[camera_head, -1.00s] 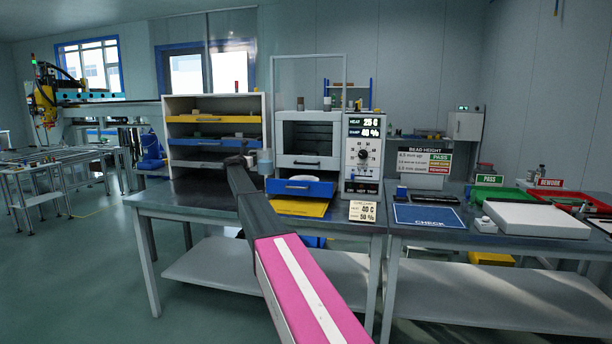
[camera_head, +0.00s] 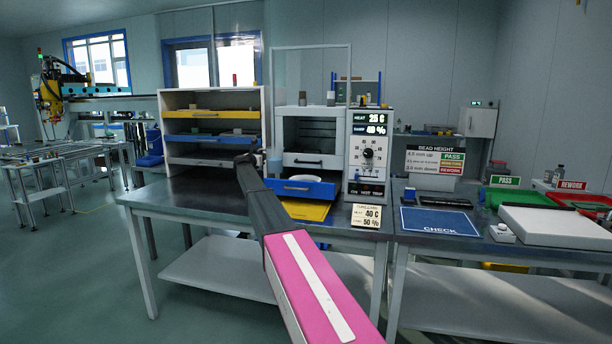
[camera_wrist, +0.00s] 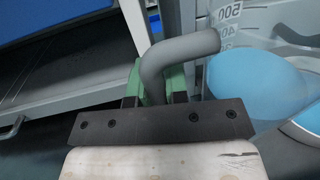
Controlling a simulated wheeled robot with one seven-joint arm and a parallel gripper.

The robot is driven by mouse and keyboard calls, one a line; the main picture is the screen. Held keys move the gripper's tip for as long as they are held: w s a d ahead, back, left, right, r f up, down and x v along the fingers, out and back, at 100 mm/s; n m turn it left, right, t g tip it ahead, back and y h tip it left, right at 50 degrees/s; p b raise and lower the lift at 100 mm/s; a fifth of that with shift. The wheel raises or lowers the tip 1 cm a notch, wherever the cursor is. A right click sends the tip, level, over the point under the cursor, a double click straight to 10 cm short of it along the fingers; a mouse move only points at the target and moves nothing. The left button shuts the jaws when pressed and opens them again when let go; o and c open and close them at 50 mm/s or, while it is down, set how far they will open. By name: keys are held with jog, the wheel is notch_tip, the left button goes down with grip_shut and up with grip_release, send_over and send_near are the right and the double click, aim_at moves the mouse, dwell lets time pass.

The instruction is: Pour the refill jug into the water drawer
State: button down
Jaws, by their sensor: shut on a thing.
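The refill jug (camera_wrist: 225,55) is clear, with a printed scale, a grey handle (camera_wrist: 180,50) and blue water inside. My gripper (camera_wrist: 160,85) is shut on that handle, its green fingers partly hidden behind it. In the head view the jug (camera_head: 275,166) is small, held above and left of the blue water drawer (camera_head: 304,191). The drawer stands out below the white chamber, with a pale round spot on its top. My gripper (camera_head: 249,161) is dark there and its fingers are too small to make out. I cannot tell how far the jug is tilted.
The chamber's control panel (camera_head: 368,155) stands right of the drawer. A rack with yellow and blue trays (camera_head: 205,140) stands to the left. A yellow plate (camera_head: 305,210) lies below the drawer. A blue CHECK mat (camera_head: 438,222) lies on the right bench.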

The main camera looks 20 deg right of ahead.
jog(key=shift+f, duration=2.5)
jog(key=shift+r, duration=0.1)
